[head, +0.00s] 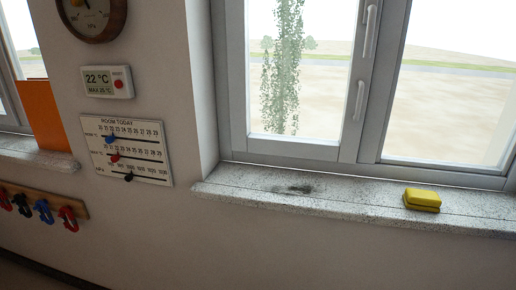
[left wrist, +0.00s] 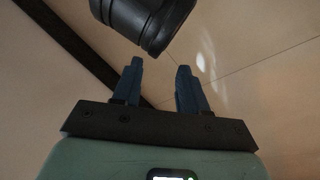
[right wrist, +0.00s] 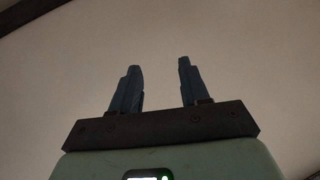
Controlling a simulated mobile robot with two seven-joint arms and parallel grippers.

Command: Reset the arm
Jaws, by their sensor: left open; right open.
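My left gripper (left wrist: 158,85) is open and empty in the left wrist view. A tiled floor shows beyond its fingers, and a black rounded part shows above them. My right gripper (right wrist: 162,85) is open and empty in the right wrist view, with a plain pale surface beyond its fingers. Neither arm shows in the head view.
A speckled window sill (head: 340,207) bears a yellow sponge-like block (head: 422,200) and a dark smudge (head: 293,189). A thermometer display (head: 107,82), a slider board (head: 127,150), a round gauge (head: 92,15) and a hook rack (head: 42,207) are on the wall. An orange panel (head: 42,118) stands at left.

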